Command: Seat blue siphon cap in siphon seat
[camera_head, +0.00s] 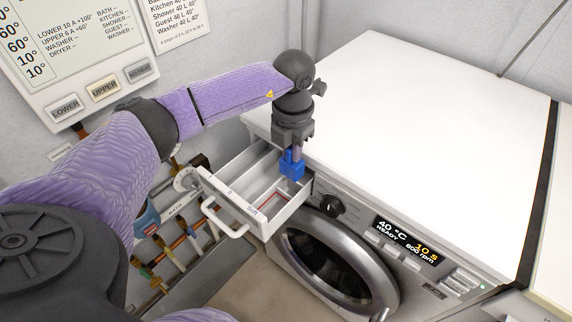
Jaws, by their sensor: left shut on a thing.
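The blue siphon cap (291,167) is held by my left gripper (292,150), whose fingers are shut on it and point down. The cap is over the right part of the open detergent drawer (228,202), near the washer front. The siphon seat cannot be made out clearly; the cap and gripper cover part of the drawer. I cannot tell whether the cap touches the drawer. A red line (272,199) shows inside the drawer. My right gripper is not in view.
The white washer top (400,90) is clear. The washer's knob (332,206) and display (407,242) are right of the drawer, with the round door (330,265) below. Pipes and valves (178,245) are at lower left. A control panel (75,50) hangs on the wall.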

